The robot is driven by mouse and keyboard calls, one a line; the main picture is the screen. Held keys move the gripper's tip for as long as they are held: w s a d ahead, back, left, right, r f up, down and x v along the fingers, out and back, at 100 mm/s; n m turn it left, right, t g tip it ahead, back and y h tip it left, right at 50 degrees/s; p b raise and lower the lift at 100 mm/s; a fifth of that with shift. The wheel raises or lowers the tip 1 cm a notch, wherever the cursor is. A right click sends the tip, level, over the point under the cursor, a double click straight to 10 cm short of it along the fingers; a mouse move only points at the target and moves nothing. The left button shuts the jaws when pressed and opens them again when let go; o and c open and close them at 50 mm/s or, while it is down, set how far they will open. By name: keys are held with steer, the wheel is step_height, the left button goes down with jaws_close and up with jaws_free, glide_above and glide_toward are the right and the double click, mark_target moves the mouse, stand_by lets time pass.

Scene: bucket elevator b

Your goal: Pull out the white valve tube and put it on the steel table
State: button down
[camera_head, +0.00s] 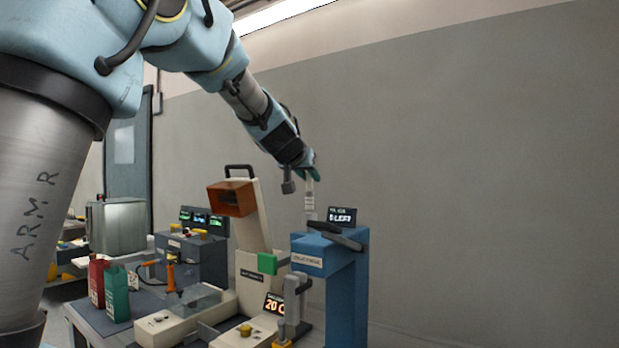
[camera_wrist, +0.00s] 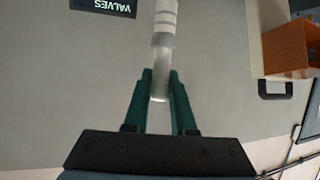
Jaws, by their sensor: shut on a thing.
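The white valve tube (camera_head: 309,203) stands roughly upright above the blue stand (camera_head: 345,290). It has pale, partly clear walls and grey bands. My gripper (camera_head: 310,174) is at its upper end. In the wrist view, my gripper's two green fingers (camera_wrist: 160,88) are shut on the end of the tube (camera_wrist: 164,40). The tube's other end runs out of the top of the wrist view. I cannot tell whether its lower end is still inside the blue stand. I cannot tell which surface is the steel table.
A cream machine with an orange hopper (camera_head: 232,198) is to the left. Red (camera_head: 97,280) and green (camera_head: 117,294) containers stand farther left. Space before the right wall is open.

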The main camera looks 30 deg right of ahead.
steer(key=shift+r+p, duration=0.95)
steer(key=shift+r, duration=0.35)
steer(key=shift+r+p, duration=1.85)
steer(key=shift+r, duration=0.2)
steer(key=shift+f, duration=0.1)
